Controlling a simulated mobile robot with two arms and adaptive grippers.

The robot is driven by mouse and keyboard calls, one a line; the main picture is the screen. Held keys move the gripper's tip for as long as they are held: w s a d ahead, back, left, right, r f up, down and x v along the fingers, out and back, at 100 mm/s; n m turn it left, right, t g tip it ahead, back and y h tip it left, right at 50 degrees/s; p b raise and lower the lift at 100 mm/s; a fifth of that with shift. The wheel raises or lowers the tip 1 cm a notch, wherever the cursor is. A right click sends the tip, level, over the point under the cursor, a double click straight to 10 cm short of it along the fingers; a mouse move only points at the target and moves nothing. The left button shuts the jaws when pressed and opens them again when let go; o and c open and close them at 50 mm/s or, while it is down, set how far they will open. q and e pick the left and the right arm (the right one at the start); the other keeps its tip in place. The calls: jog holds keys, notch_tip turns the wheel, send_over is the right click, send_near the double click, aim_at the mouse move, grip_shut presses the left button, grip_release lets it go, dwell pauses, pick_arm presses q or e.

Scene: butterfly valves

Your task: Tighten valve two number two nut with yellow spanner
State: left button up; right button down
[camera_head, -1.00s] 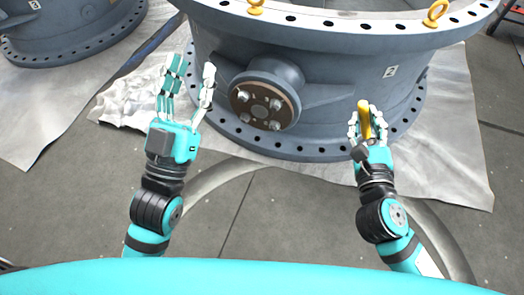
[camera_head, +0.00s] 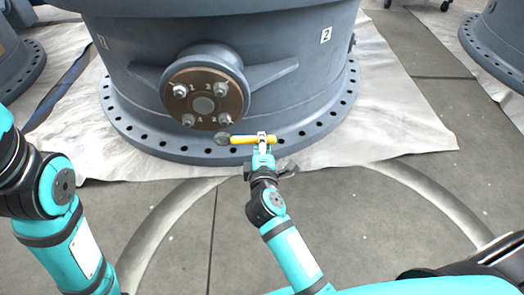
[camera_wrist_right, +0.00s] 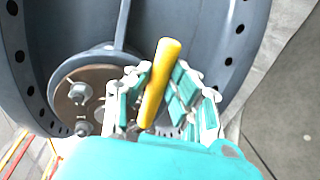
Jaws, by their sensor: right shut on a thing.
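The grey valve (camera_head: 320,70) marked 2 has a round brown plate (camera_head: 204,92) with numbered nuts. The number two nut (camera_head: 225,119) is at the plate's lower right. My right gripper (camera_head: 262,138) is shut on the yellow spanner (camera_head: 243,139). The spanner lies level in the head view, its grey head (camera_head: 222,138) pointing left, just below the number two nut. I cannot tell whether they touch. The right wrist view shows the yellow handle (camera_wrist_right: 160,82) between the fingers (camera_wrist_right: 155,105); the spanner head is hidden there. My left gripper is out of view.
The valve's lower flange (camera_head: 180,150) with bolt holes runs close under the spanner. A pale sheet (camera_head: 410,140) lies beneath the valve. Other valves stand at the left (camera_head: 20,70) and right (camera_head: 500,45) edges. The floor in front is clear.

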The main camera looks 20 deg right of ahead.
jog(key=shift+w+d+r, duration=0.1)
jog(key=shift+w+d, duration=0.05)
jog(key=shift+w, duration=0.35)
jog(key=shift+w+d+r, duration=0.1)
jog(key=shift+w, duration=0.4)
jog(key=shift+x, duration=1.15)
jog(key=shift+w+d+r, duration=0.1)
jog(key=shift+w+d, duration=0.05)
jog(key=shift+w, duration=0.15)
jog(key=shift+w+d, duration=0.15)
jog(key=shift+w, duration=0.4)
jog(key=shift+w+d, duration=0.2)
jog(key=shift+w, duration=0.35)
